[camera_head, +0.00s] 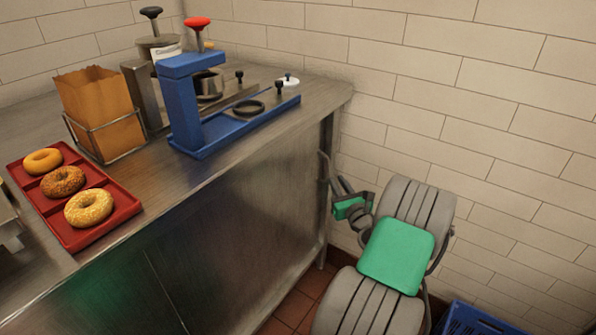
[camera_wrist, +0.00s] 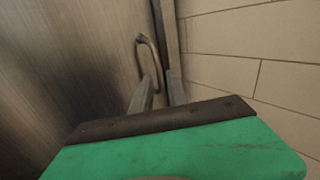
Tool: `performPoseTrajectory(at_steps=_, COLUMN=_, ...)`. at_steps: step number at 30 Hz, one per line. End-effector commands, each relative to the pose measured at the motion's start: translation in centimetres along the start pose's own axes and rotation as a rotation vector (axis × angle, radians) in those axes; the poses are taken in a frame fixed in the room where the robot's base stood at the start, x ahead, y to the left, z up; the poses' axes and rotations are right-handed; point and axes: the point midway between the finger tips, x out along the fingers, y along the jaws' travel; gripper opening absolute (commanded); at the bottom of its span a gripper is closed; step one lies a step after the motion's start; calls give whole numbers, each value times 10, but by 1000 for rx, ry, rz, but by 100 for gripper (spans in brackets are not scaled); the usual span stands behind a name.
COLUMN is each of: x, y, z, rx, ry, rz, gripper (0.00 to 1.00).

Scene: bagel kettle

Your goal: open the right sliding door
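The right sliding door (camera_head: 235,225) is the brushed-metal front panel under the counter; a thin seam shows at its lower left. Its slim dark bar handle (camera_head: 323,167) is near the panel's right edge, and it also shows in the wrist view (camera_wrist: 149,52). My gripper (camera_head: 334,184) is at the handle, between the cabinet corner and the tiled wall. In the wrist view my two fingers (camera_wrist: 159,88) are apart, and the handle's lower end reaches the space between their tips. I cannot tell whether either finger touches it.
A tiled wall (camera_head: 480,110) is close on the right of my arm. A blue crate (camera_head: 475,320) is on the floor at lower right. On the steel counter are a red tray (camera_head: 118,195) of bagels, a paper bag (camera_head: 98,105) and a blue press (camera_head: 185,110).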

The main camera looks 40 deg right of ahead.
Motion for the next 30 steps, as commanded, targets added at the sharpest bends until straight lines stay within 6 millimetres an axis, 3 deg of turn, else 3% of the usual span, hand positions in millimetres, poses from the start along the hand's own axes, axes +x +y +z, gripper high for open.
performPoseTrajectory(at_steps=15, x=76, y=4, z=-1, rx=-1, ry=-1, rz=6, gripper=19)
performPoseTrajectory(at_steps=23, x=79, y=3, z=0, rx=0, ry=-1, rz=5, gripper=19)
performPoseTrajectory(at_steps=30, x=79, y=3, z=0, rx=0, ry=0, rz=4, gripper=0)
